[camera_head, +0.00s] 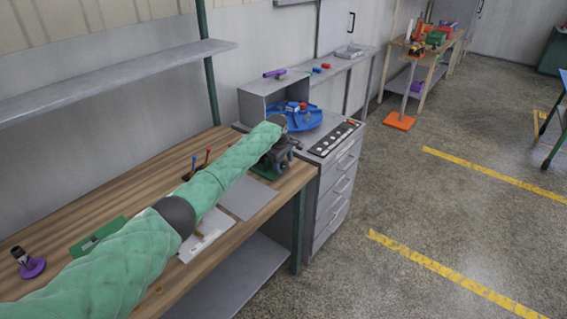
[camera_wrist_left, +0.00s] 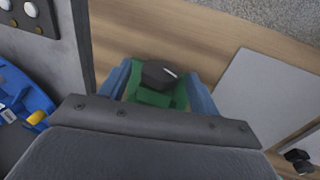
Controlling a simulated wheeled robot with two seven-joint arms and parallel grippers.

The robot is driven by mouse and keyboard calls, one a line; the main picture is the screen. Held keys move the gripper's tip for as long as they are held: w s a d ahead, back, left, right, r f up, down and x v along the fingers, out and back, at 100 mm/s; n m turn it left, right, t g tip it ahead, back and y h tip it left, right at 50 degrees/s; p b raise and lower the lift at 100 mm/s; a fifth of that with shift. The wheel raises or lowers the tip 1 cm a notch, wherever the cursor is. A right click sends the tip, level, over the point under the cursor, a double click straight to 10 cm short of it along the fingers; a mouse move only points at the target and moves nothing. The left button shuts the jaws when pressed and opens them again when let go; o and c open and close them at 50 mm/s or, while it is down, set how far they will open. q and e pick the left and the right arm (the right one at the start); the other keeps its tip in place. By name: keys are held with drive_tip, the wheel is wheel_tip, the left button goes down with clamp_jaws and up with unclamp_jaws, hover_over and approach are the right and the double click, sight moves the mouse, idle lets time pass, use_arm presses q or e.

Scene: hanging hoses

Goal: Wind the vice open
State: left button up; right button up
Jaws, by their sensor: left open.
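The vice (camera_head: 265,173) stands near the right end of the wooden bench, mostly hidden by my left arm and gripper in the head view. In the left wrist view its green body (camera_wrist_left: 157,99) shows, with a dark round knob (camera_wrist_left: 156,74) bearing a white mark. My left gripper (camera_head: 281,153) is at the vice; its blue fingers (camera_wrist_left: 158,80) are open, one on each side of the green body and knob. I cannot tell whether they touch. My right gripper is not in view.
A grey plate (camera_head: 248,197) and a white board (camera_head: 206,235) lie on the bench (camera_head: 150,179). A grey drawer cabinet (camera_head: 333,200) stands right of the bench, with a blue round tray (camera_head: 296,121) on top. A shelf (camera_head: 110,80) hangs above the bench. Open floor lies right.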

use_arm(q)
drive_tip(key=c, duration=1)
